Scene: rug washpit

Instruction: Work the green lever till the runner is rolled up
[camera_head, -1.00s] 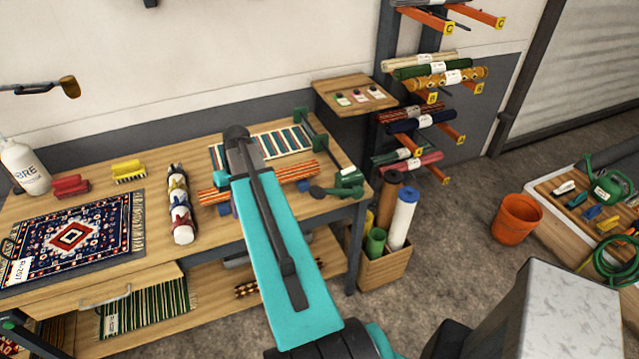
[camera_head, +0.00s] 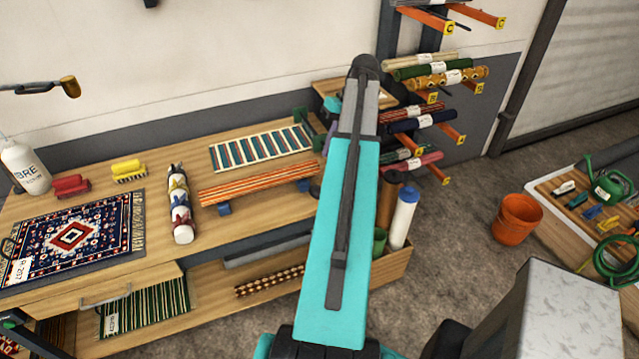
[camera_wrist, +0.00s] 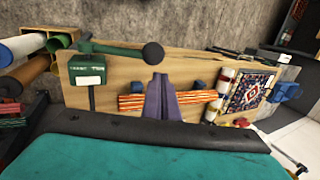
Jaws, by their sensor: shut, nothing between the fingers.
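The green lever (camera_wrist: 115,48) is a bar with a round dark knob (camera_wrist: 152,53), beside a green labelled box (camera_wrist: 87,68) at the bench end in the wrist view. My arm hides most of it in the head view. My gripper (camera_wrist: 159,78) has purple fingers that are shut and empty; their tips lie just below the knob in the wrist view, and I cannot tell how far apart in depth. An orange-striped runner (camera_head: 255,184) lies across blue supports; behind it is a green-and-cream striped piece (camera_head: 262,148). I cannot tell which one the lever works.
A tied roll (camera_head: 180,205) and a patterned rug (camera_head: 72,235) lie left on the bench (camera_head: 150,165). A rack of rolls (camera_head: 430,70) stands behind my arm, a bin of rolls (camera_head: 397,267) below. An orange bucket (camera_head: 516,218) stands on the floor at right.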

